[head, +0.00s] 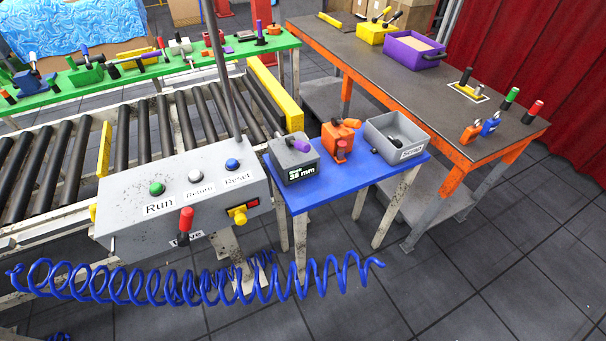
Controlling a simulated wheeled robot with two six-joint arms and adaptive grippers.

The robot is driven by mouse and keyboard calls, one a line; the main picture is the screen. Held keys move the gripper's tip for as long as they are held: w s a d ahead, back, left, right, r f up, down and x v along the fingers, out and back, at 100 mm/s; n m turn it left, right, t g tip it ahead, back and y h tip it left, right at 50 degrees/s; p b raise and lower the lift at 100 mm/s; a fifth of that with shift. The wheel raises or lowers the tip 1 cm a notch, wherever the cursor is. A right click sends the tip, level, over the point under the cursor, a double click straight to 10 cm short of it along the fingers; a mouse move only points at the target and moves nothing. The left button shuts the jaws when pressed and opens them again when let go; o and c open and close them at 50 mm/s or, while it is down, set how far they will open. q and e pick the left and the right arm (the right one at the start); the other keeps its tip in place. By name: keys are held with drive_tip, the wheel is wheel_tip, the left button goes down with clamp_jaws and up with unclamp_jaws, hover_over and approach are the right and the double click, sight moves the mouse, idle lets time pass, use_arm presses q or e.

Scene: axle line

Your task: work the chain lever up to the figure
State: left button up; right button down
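A grey box (292,164) on the blue table has a small display reading "38 mm" and a purple-handled lever (298,145) on its top. Beside it to the right stands an orange device (340,131) with a red grip. The grey control box (180,192) on the left has a red-handled lever (186,220) on its front; the label below that lever is partly covered. I cannot tell which of these is the chain lever. Neither of my grippers is in view.
The blue table (362,174) also carries a grey bin (388,144). A coiled blue hose (180,285) hangs in front of the control box. A roller conveyor (70,155) lies behind on the left. A dark-topped workbench (420,85) stands right. Floor at lower right is clear.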

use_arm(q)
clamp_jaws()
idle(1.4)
